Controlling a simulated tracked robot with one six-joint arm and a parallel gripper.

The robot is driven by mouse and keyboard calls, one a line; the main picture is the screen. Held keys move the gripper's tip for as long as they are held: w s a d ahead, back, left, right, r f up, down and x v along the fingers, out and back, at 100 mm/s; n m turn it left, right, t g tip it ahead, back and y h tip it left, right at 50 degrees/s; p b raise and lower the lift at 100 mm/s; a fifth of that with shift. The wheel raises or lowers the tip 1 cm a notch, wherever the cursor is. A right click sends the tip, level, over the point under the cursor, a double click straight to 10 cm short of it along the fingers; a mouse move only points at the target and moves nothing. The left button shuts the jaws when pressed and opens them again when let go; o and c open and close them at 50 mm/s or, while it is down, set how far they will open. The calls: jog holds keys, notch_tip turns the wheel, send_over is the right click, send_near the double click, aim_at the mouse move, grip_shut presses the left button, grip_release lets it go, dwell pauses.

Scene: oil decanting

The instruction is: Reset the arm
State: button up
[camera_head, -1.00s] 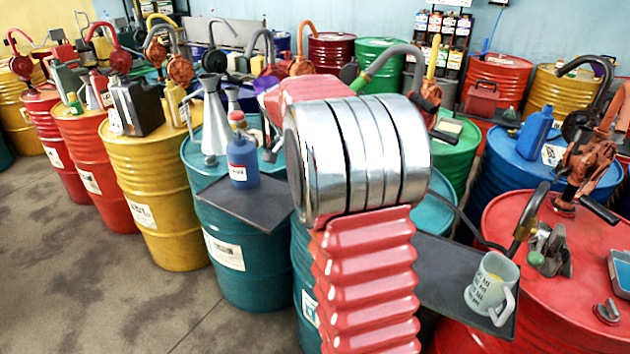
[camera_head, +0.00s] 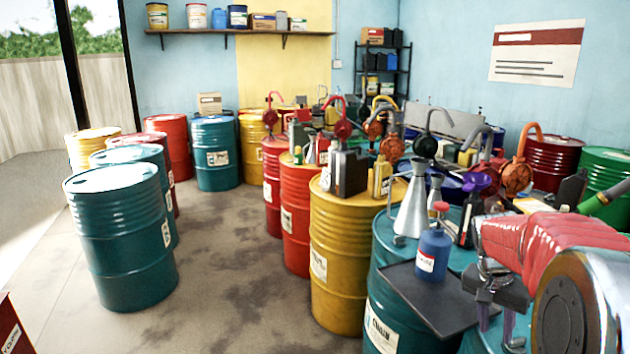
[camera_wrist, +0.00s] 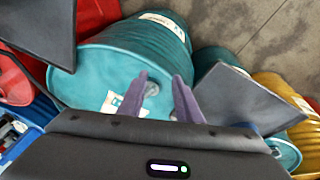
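My gripper (camera_head: 496,324) hangs at the lower right of the head view, with its purple fingers pointing down. It is to the right of a dark tray (camera_head: 418,304) and appears clear of it. In the wrist view the fingers of my gripper (camera_wrist: 162,98) stand apart with nothing held between them. A teal drum (camera_wrist: 100,70) lies behind them. My red-sleeved arm comes in from the right edge of the head view and hides part of the drums behind it.
A blue bottle with a red cap (camera_head: 433,252) stands on the dark tray beside a metal funnel (camera_head: 412,205). In the wrist view, dark plates flank the fingers, left (camera_wrist: 38,25) and right (camera_wrist: 240,100). Drums crowd the right. Open concrete floor (camera_head: 225,270) lies at the middle left.

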jog(key=s+a+r+n+t+y, duration=0.1)
jog(key=s+a+n, duration=0.4)
jog(key=s+a, duration=0.5)
jog(key=s+a+r+n+t+y, duration=0.2)
jog(key=s+a+r+n+t, duration=0.2)
jog(key=s+a, duration=0.6)
jog(key=a+r+n, duration=0.1)
jog(key=a, duration=0.5)
jog(key=shift+n, duration=0.3)
jog(key=shift+r, duration=0.1)
